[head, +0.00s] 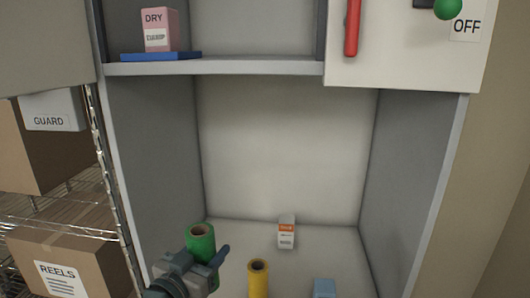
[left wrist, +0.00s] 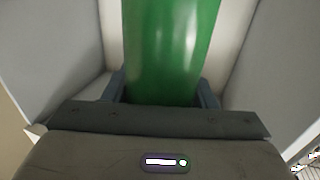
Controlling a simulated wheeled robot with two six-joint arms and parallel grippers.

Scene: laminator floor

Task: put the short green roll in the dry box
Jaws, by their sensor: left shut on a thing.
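The green roll (head: 201,240) stands roughly upright in the lower compartment of the grey cabinet, in my left gripper (head: 204,262). In the left wrist view the green roll (left wrist: 170,50) fills the space between the two fingers of the left gripper (left wrist: 165,90), which is shut on it. Its lower part is hidden by the gripper in the head view, so I cannot tell whether it touches the floor. A pink box marked DRY (head: 160,30) sits on a blue mat (head: 160,56) on the upper shelf. My right gripper is not in view.
A yellow roll (head: 258,280), a small white and orange carton (head: 286,233) and a blue object (head: 324,288) stand in the lower compartment. The shelf edge (head: 230,67) lies above. A wire rack with cartons, one marked REELS (head: 70,268), stands at left.

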